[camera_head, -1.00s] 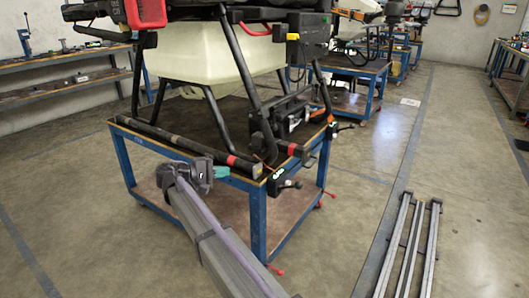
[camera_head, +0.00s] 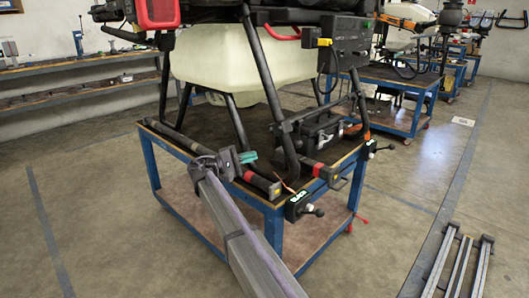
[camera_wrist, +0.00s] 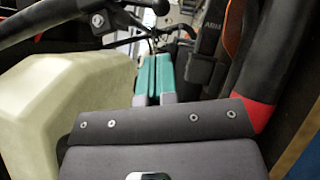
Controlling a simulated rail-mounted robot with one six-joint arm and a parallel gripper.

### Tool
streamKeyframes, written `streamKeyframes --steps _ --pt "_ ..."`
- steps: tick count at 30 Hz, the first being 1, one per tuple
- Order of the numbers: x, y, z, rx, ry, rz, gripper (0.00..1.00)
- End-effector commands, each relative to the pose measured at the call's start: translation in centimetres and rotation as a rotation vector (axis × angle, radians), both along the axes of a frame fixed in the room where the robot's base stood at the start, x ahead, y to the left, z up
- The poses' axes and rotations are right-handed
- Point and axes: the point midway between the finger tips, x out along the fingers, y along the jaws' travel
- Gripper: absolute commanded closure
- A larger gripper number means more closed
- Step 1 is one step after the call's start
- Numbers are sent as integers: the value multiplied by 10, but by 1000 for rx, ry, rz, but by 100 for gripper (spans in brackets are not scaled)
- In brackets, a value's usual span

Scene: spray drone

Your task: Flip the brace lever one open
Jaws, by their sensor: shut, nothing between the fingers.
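The spray drone, with its cream tank (camera_head: 222,62) and black legs, stands on a blue-framed workbench (camera_head: 277,240). I cannot tell for certain which part is brace lever one. The folding joint (camera_wrist: 98,20) of a black tube shows at the upper left in the wrist view, beside the cream tank (camera_wrist: 62,105). My gripper (camera_head: 248,157) has teal fingers, shut and empty. In the head view it appears in front of the bench's near edge and the drone's landing skid (camera_head: 262,185). In the wrist view its teal fingertips (camera_wrist: 155,65) are together and point among the drone's black parts.
A black corner clamp (camera_head: 298,205) with a round knob sticks out from the bench's near corner. A red-banded black tube (camera_wrist: 262,85) is close on the right in the wrist view. More benches stand behind. Grey rails (camera_head: 462,265) lie on the otherwise clear floor at right.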

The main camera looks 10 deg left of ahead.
Motion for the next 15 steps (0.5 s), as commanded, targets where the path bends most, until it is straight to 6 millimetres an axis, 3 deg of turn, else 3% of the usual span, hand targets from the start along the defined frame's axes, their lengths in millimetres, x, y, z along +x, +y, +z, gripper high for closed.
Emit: streamKeyframes --steps 15 --pt "39 -97 22 1 0 -1 100"
